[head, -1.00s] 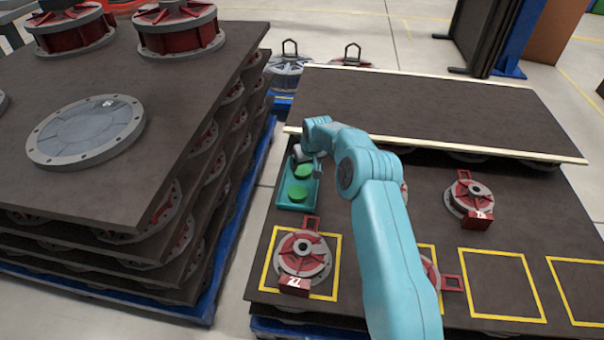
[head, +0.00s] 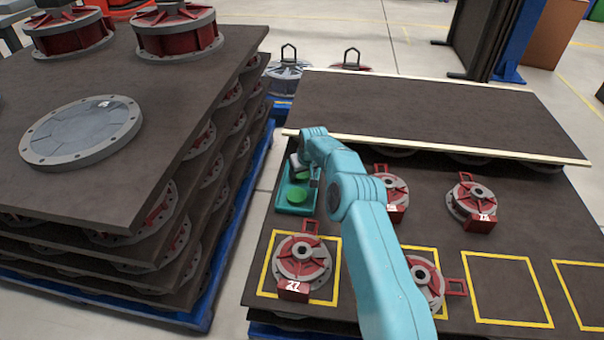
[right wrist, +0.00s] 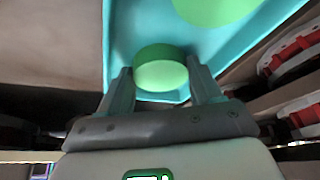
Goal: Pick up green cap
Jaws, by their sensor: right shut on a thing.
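A green cap (right wrist: 160,70) sits between the two fingers of my right gripper (right wrist: 160,82) in the right wrist view, and the fingers are shut on it. In the head view the right gripper (head: 306,175) is over the far part of a small teal tray (head: 283,197), and the held cap is mostly hidden there. A second green cap (head: 297,195) lies in the near part of the tray. It also shows in part at the top of the right wrist view (right wrist: 215,8). I cannot tell whether the held cap still touches the tray. My left gripper is not in view.
Red and grey flanged parts stand on the dark board, one (head: 302,262) just in front of the tray and one (head: 472,202) to the right. Empty yellow squares (head: 508,290) lie at front right. A tall stack of boards (head: 150,185) stands left. A raised board (head: 440,115) lies behind.

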